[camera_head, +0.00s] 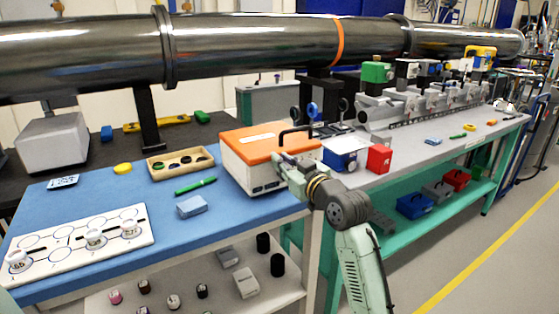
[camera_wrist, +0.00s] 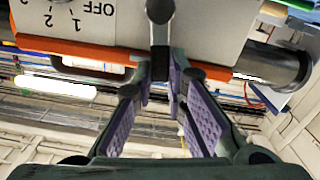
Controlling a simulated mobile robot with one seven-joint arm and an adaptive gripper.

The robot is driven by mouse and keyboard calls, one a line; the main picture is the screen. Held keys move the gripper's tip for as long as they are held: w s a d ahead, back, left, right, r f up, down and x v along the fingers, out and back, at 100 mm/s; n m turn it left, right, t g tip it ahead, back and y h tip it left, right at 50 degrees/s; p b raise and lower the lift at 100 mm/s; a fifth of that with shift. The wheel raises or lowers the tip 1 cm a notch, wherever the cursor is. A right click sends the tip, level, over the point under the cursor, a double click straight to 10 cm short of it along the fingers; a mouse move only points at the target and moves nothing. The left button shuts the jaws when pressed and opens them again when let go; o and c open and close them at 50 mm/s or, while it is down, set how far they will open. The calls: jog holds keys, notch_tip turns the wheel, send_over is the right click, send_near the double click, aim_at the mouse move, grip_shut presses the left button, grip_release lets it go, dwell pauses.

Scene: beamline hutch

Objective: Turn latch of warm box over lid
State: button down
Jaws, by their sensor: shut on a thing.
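The warm box (camera_head: 250,178) is a pale box with an orange lid (camera_head: 262,143) and a black handle on top, standing on the blue bench mat. My gripper (camera_head: 280,163) is at the box's front right, by the lid edge. In the wrist view, the box front (camera_wrist: 95,22) appears upside down with a dial marked OFF, 1 and 2. The dark latch (camera_wrist: 160,38) has a round pivot and crosses the orange lid edge. My gripper's purple-padded fingers (camera_wrist: 166,85) are closed on the latch's end. The fingers partly hide that end.
A blue box (camera_head: 341,160) and a red block (camera_head: 379,158) stand right of the warm box. A light blue block (camera_head: 192,206), a green pen (camera_head: 195,186) and a wooden tray (camera_head: 158,171) lie left. A large metal pipe (camera_head: 260,42) runs above the bench.

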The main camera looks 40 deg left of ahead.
jog(key=shift+w+d+m, duration=0.15)
jog(key=shift+w+m, duration=0.25)
jog(key=shift+m, duration=0.4)
jog(key=shift+p, duration=0.3)
jog(key=c, duration=1.6)
grip_release()
jog(key=shift+d, duration=0.1)
jog(key=v, duration=1.2)
